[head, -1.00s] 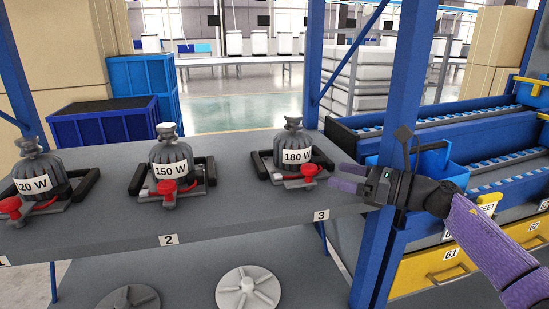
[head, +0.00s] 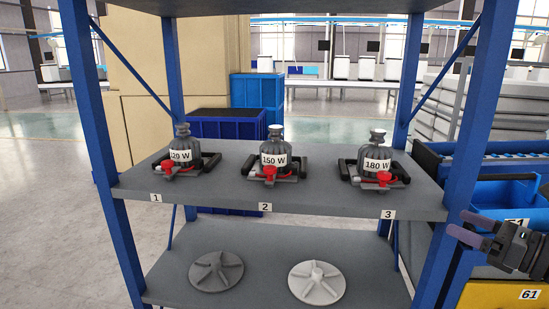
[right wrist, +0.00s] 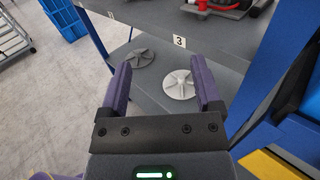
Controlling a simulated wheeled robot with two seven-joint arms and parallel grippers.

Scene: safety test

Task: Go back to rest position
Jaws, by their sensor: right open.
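My right gripper (head: 470,230) is at the right edge of the head view, in front of the shelf's right blue post. In the right wrist view its two purple fingers (right wrist: 162,90) stand apart with nothing between them. The upper grey shelf (head: 225,198) carries three motors: the 120 W motor (head: 183,150) at label 1, the 150 W motor (head: 273,155) at label 2 and the 180 W motor (head: 376,158) at label 3. Each sits in a black-handled holder with red parts. My left gripper is not in view.
The lower shelf holds a dark grey impeller (head: 215,271) and a light grey impeller (head: 316,282); the light one also shows in the right wrist view (right wrist: 180,85). Blue posts (head: 107,160) frame the rack. A blue bin (head: 505,200) and yellow drawer 61 (head: 490,296) stand at right. Floor at left is clear.

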